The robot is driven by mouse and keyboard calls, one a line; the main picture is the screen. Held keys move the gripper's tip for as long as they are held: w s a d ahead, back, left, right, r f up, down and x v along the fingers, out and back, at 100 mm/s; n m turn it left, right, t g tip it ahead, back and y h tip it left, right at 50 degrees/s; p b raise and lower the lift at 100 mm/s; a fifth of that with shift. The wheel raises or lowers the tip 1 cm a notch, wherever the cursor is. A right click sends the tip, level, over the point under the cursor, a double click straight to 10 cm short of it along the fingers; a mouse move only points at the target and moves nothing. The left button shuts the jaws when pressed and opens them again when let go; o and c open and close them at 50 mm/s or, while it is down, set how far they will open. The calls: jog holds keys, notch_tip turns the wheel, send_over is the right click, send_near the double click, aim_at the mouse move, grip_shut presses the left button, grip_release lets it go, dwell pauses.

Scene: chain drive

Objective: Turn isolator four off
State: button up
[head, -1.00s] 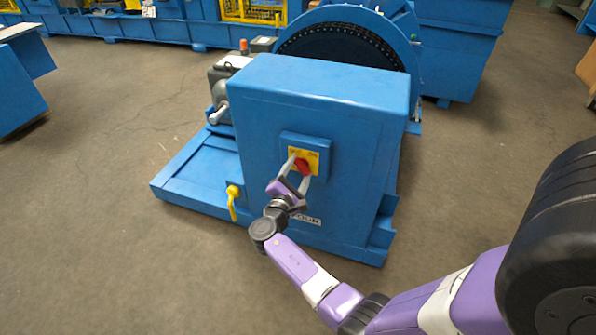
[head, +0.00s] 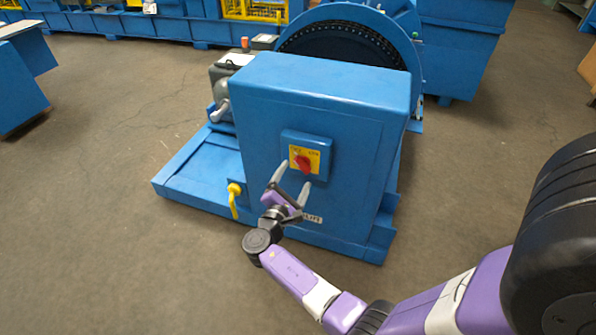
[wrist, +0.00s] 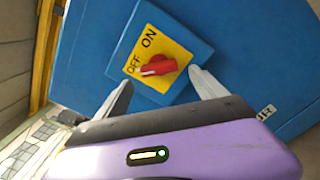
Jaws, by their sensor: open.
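The isolator is a red rotary knob (head: 304,163) on a yellow plate marked OFF and ON, set on the front of a blue cabinet (head: 270,120). In the wrist view the knob (wrist: 158,66) has its pale-marked end towards the OFF label (wrist: 132,62), away from ON. A white label (head: 312,218) below appears to read FOUR; its end "UR" shows in the wrist view. My gripper (head: 290,182) is open and empty, its fingertips just below and in front of the knob, apart from it.
A yellow hooked handle (head: 234,200) sticks out at the cabinet's lower left. A large chain wheel (head: 345,45) and a grey motor (head: 222,80) stand behind on the blue base (head: 190,185).

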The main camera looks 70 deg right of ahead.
jog(key=a, duration=0.3)
jog(key=shift+s+a, duration=0.15)
jog(key=shift+a, duration=0.25)
dwell(0.3)
